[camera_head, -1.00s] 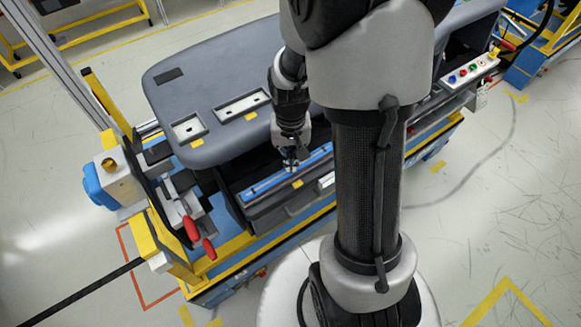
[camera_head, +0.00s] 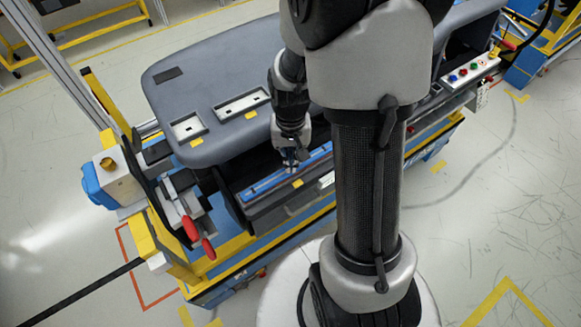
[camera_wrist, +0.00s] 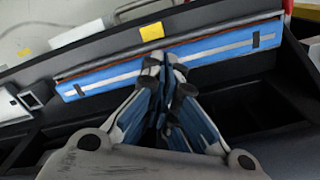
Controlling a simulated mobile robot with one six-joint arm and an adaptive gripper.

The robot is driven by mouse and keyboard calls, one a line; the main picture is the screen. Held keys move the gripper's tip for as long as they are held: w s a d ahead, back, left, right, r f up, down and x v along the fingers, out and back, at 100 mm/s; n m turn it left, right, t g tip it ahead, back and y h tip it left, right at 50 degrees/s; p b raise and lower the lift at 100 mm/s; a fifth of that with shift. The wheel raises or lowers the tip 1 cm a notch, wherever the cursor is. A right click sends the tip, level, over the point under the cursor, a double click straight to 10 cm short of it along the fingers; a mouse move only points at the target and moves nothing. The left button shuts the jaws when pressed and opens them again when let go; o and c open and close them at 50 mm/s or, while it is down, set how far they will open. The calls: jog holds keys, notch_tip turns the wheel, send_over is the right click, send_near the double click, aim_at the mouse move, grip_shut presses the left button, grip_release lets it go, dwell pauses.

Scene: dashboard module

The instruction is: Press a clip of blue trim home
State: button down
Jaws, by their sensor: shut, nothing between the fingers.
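The blue trim (camera_head: 262,184) is a long strip with a pale stripe, lying along the front ledge of the grey dashboard module (camera_head: 225,75). In the wrist view the trim (camera_wrist: 215,50) runs across the picture, with a dark mark near each end and a brown line along its far edge. My gripper (camera_head: 290,166) is over the trim in the head view. In the wrist view my gripper (camera_wrist: 163,62) is shut and empty, its fingertips at the middle of the strip. I cannot tell whether they touch it. The fingers hide a short stretch of the strip.
A yellow tag (camera_wrist: 152,32) sits just beyond the trim. Red-handled clamps (camera_head: 191,228) stand at the module's left end. A button box (camera_head: 472,70) is at the right. The dashboard overhangs behind my gripper, and my arm hides part of the module.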

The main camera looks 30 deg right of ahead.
jog(key=shift+s+f+b, duration=0.15)
jog(key=shift+f+b, duration=0.55)
jog(key=shift+f, duration=0.3)
dwell(0.7)
notch_tip(320, 180, up, 8)
jog(key=p, duration=0.6)
